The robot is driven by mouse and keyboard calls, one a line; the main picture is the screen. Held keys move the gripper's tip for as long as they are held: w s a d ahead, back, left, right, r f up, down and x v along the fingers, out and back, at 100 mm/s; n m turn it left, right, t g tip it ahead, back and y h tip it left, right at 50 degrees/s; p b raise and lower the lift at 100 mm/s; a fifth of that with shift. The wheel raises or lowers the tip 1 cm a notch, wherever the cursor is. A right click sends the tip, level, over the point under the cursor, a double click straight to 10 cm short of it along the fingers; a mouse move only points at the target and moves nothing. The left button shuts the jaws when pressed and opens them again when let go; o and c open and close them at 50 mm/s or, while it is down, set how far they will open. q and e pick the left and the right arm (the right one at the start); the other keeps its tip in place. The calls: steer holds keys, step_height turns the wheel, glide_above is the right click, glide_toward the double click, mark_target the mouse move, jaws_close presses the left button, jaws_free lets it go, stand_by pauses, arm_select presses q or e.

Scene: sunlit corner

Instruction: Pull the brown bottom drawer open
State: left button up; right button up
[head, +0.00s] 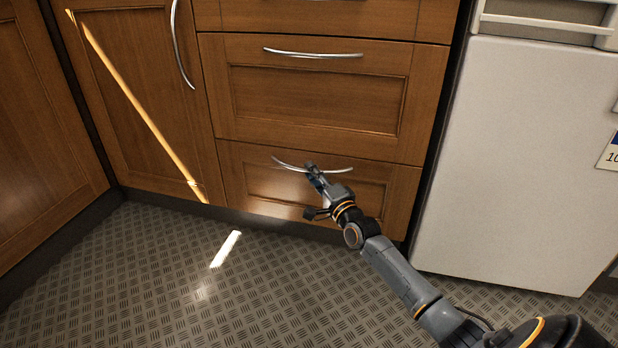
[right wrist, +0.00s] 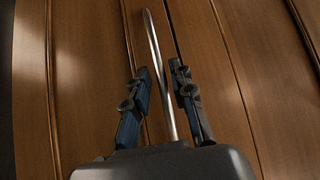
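The brown bottom drawer (head: 250,185) is the lowest wooden front in the cabinet, and it looks flush with the drawer above. Its curved silver handle (head: 340,169) runs across its upper part. My right gripper (head: 311,168) is at the middle of this handle. In the right wrist view the handle (right wrist: 151,40) passes between the two fingers of my right gripper (right wrist: 160,70). The fingers stand apart on either side of the bar, with gaps showing, so the gripper is open around it. My left gripper is in neither view.
The middle drawer (head: 315,100) with its own silver handle (head: 313,53) is just above. A cabinet door (head: 130,100) is on the left and a white fridge (head: 520,160) on the right. The patterned floor (head: 150,290) in front is clear.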

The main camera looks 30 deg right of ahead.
steer(key=shift+w+r+b, duration=0.15)
steer(key=shift+w+b, duration=0.25)
steer(key=shift+w, duration=0.8)
steer(key=shift+c, duration=0.2)
jaws_close()
